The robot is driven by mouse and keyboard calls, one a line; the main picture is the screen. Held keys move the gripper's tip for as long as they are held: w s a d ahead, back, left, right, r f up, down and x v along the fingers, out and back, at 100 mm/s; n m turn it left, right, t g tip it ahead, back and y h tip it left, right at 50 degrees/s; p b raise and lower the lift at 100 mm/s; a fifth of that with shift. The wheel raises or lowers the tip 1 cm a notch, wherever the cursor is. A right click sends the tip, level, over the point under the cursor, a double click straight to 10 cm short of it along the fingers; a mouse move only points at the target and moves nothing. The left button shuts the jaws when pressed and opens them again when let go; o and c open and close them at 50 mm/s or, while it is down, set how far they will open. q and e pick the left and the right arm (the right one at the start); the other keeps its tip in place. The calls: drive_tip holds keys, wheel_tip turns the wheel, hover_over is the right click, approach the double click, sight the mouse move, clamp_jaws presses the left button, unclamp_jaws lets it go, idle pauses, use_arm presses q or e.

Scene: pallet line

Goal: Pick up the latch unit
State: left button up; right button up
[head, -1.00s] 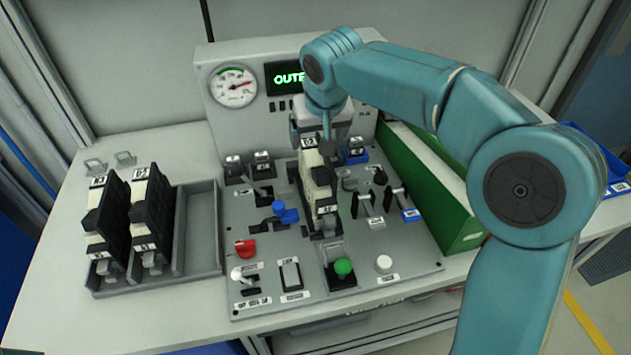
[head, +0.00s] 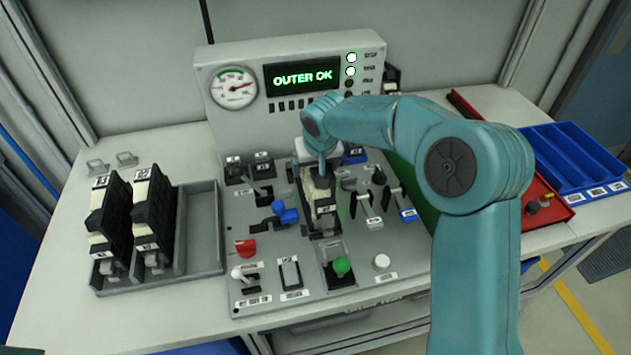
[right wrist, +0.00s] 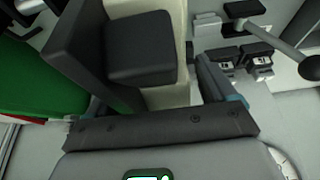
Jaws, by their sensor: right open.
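A latch unit (head: 322,205), cream with black parts, stands in the middle of the grey test panel (head: 240,205). My right gripper (head: 316,168) is over its upper end, and my own arm partly hides the unit's top. In the right wrist view the unit's cream body (right wrist: 166,92) and black block (right wrist: 140,45) lie between the open fingers of the gripper (right wrist: 160,95). I cannot tell whether the fingers touch it. Two similar units, a left one (head: 108,218) and a right one (head: 150,213), stand in a grey tray at the left. My left gripper is not in view.
The grey tray (head: 200,225) has an empty right bay. Levers, a red knob (head: 246,248) and a green button (head: 342,266) surround the central unit. A display (head: 302,76) reads "OUTER OK". A red tray (head: 545,205) and a blue bin (head: 580,160) are at the right.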

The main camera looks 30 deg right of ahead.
drive_tip(key=shift+a, duration=0.1)
drive_tip(key=c, duration=0.5)
clamp_jaws()
drive_tip(key=shift+r, duration=0.1)
wheel_tip(320, 180, up, 20)
drive_tip(key=p, duration=0.2)
